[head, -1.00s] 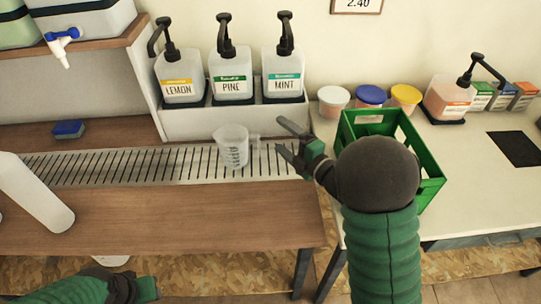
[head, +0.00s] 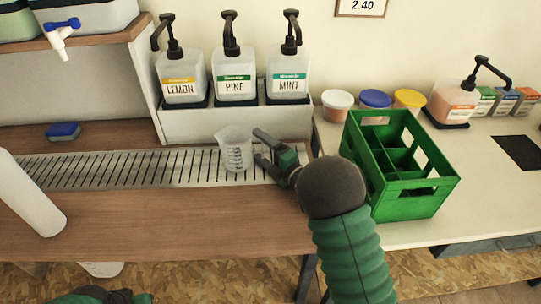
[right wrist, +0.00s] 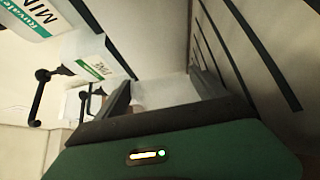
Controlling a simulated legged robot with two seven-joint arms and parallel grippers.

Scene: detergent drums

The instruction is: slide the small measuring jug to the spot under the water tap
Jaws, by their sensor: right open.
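The small clear measuring jug (head: 234,152) stands upright on the slotted drip grate, in front of the pump bottles. My right gripper (head: 259,146) is open just to the right of the jug, fingers pointing left at it. The jug's handle is hidden or unclear there, and I cannot tell whether the fingers touch it. In the right wrist view a pale translucent shape, probably the jug (right wrist: 165,92), lies between the spread fingers. The white water tap (head: 60,40) with a blue lever is at the upper left. My left gripper (head: 100,297) is mostly cut off at the bottom edge.
The drip grate (head: 110,168) is clear left of the jug. A blue sponge (head: 63,131) lies behind it. Lemon, pine and mint pump bottles (head: 236,80) stand in a white holder (head: 200,124). A green crate (head: 412,205) is to the right. A white cylinder (head: 28,195) is at front left.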

